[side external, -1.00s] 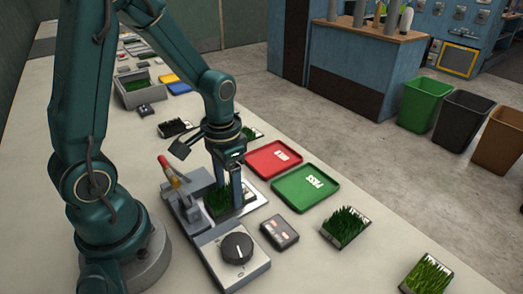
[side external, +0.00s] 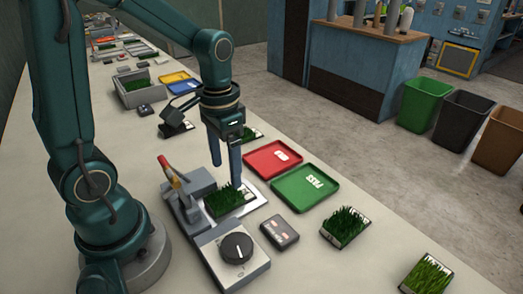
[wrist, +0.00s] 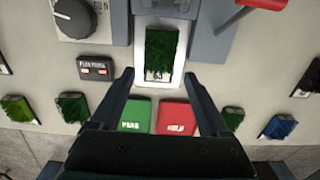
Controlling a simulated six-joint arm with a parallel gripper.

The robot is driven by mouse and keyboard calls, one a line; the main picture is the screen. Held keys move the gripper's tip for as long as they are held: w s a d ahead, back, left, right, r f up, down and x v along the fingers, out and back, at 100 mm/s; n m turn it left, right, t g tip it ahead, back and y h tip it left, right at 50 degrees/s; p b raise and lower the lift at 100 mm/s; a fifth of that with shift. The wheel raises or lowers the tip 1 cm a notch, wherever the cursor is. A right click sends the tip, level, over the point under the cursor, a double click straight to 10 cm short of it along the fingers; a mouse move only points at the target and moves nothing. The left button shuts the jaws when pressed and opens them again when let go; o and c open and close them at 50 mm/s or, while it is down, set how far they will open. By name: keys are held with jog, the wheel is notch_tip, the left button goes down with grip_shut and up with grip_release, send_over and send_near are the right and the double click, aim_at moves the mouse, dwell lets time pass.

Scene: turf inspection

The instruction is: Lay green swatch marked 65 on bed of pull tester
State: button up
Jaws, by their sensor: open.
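A green turf swatch (side external: 228,203) lies grass side up on the bed (side external: 255,193) of the pull tester (side external: 216,247). In the wrist view the swatch (wrist: 165,52) sits within the pale bed plate (wrist: 149,48), roughly aligned with it. Its white label end faces my gripper, but the number is too small to read. My gripper (side external: 226,174) is open and empty above the swatch, fingers pointing down and clear of it. In the wrist view my gripper (wrist: 158,76) has its fingertips spread on either side of the label end.
A red tray (side external: 273,159) and a green PASS tray (side external: 305,187) lie beside the tester. A small control box (side external: 280,232) is near the dial (side external: 237,248). Other swatches (side external: 346,227) lie along the bench edge. The tester's red-handled lever (side external: 168,172) stands up at left.

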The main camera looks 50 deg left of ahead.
aim_at(229, 192)
jog(key=s+d+r+t, duration=0.5)
jog(key=r, duration=0.2)
jog(key=shift+s+r+t, duration=0.25)
jog(key=shift+r+t, duration=0.05)
jog(key=shift+r, duration=0.05)
